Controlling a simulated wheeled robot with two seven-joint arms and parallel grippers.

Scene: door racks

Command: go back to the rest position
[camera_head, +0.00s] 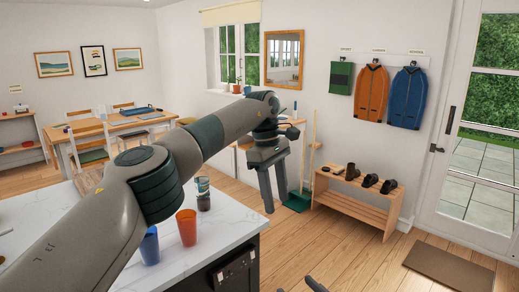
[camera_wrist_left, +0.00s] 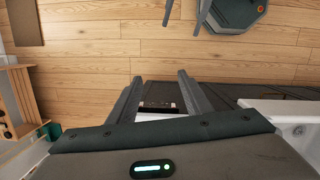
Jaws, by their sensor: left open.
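My left arm reaches in from the left over the white counter in the head view. Its gripper (camera_head: 278,209) points down, with two dark fingers apart and nothing between them. It hangs past the counter's far right corner, in front of the wooden floor. In the left wrist view the same gripper (camera_wrist_left: 160,77) shows two parallel fingers with a gap. Small dark parts at the bottom edge of the head view may belong to my right gripper, but too little shows to tell its state.
The white counter (camera_head: 236,222) holds an orange cup (camera_head: 187,228), a blue cup (camera_head: 149,246) and a dark jar (camera_head: 203,195). A wooden shoe rack (camera_head: 345,202) stands along the wall under hanging jackets. A doormat (camera_head: 449,272) lies by the glass door. Floor between is clear.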

